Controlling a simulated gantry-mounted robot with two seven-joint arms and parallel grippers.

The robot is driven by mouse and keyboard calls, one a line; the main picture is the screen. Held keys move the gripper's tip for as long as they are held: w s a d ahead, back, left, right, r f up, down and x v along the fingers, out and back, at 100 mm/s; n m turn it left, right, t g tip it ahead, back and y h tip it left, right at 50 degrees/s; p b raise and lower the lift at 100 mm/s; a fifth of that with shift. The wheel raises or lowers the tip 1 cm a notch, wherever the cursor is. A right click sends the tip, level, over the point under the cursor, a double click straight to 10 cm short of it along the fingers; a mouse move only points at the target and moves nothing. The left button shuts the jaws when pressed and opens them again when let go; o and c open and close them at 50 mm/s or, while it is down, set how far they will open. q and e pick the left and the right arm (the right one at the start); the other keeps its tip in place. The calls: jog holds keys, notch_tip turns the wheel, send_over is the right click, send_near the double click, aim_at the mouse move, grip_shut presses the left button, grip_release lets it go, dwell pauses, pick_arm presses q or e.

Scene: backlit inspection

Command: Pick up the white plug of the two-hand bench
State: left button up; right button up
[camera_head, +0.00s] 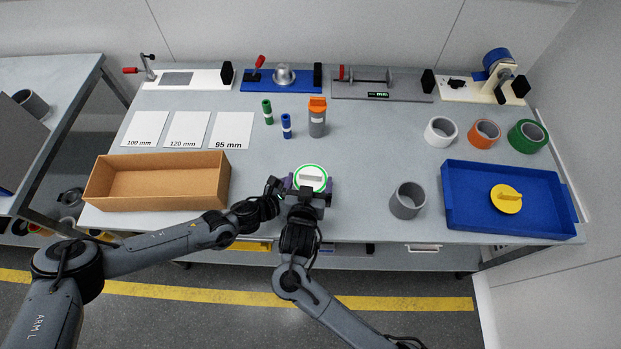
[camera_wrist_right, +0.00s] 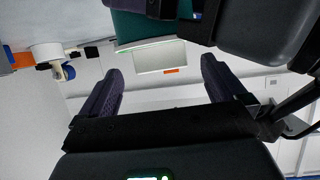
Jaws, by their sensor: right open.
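The white plug (camera_head: 313,174) is a round disc with a raised bar, seated in a green ring (camera_head: 323,187) near the table's front edge. In the right wrist view its pale bar (camera_wrist_right: 160,58) sticks out of the teal-green ring (camera_wrist_right: 140,26). My right gripper (camera_head: 309,186) is open. Its two fingers stand apart on either side of the bar, with a gap, in the right wrist view (camera_wrist_right: 160,85). My left gripper (camera_head: 277,188) is at the ring's left side and appears shut on it; its contact is mostly hidden. Dark jaw parts cross the ring in the wrist view.
A cardboard box (camera_head: 100,185) is at left, a grey ring (camera_head: 408,201) to the right. A blue tray (camera_head: 455,205) holds a yellow plug (camera_head: 507,198). White, orange and green rings, small bottles and fixtures stand farther back.

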aim_at(310, 173)
pick_arm(q)
jog(key=shift+s+a+f, duration=0.1)
jog(key=shift+f, duration=0.2)
pick_arm(e)
jog(key=shift+x, duration=1.9)
jog(key=c, duration=1.1)
jog(key=shift+o, duration=0.2)
jog(key=shift+r, duration=0.15)
jog(key=shift+r, duration=0.3)
jog(key=r, duration=0.2)
jog(key=shift+d+r, duration=0.3)
jog(key=shift+r, duration=0.1)
jog(key=d, duration=1.7)
jog(key=shift+s, duration=0.35)
jog(key=shift+d, duration=0.1)
